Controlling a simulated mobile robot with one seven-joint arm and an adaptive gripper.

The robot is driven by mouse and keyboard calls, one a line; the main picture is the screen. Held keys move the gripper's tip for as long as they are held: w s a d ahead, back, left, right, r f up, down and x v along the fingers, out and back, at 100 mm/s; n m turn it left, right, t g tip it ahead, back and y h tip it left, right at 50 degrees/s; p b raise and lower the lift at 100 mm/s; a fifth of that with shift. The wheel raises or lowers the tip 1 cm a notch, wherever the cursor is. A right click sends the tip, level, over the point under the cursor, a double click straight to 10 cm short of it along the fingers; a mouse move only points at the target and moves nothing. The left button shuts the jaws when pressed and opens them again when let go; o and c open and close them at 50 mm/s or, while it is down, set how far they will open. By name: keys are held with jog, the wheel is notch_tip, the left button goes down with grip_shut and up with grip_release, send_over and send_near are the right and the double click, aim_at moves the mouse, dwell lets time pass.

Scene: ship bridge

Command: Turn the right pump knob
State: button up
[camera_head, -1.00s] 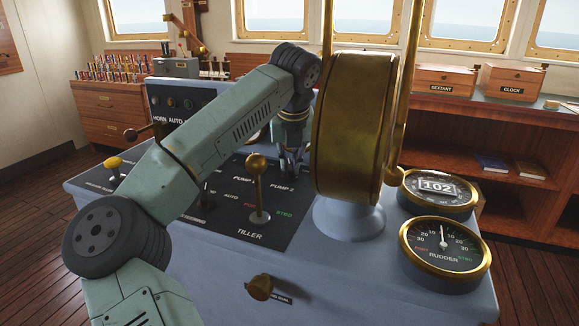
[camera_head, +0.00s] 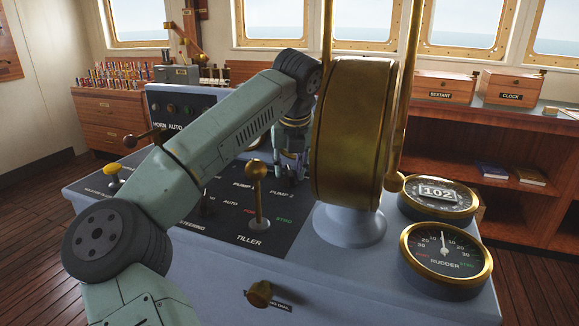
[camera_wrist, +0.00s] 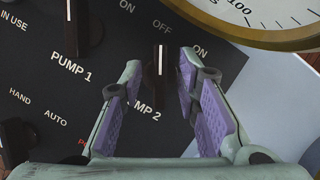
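The right pump knob (camera_wrist: 158,72), a dark knob with a white line, stands above the PUMP 2 label in the wrist view. Its white line points up toward OFF, with ON on either side. My gripper (camera_wrist: 160,78) is open, with its two purple-padded fingers apart on either side of the knob. I cannot tell whether either finger touches it. In the head view my gripper (camera_head: 290,162) is low over the console near PUMP 2, and the knob is hidden there. The PUMP 1 knob (camera_wrist: 82,30) is to the left in the wrist view.
The large brass wheel housing (camera_head: 352,130) stands just right of my gripper. The brass tiller lever (camera_head: 257,190) rises in front of it. A round gauge (camera_wrist: 262,15) is close at the upper right in the wrist view.

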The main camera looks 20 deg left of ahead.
aim_at(290, 171)
notch_tip(290, 171, up, 10)
dwell(0.7)
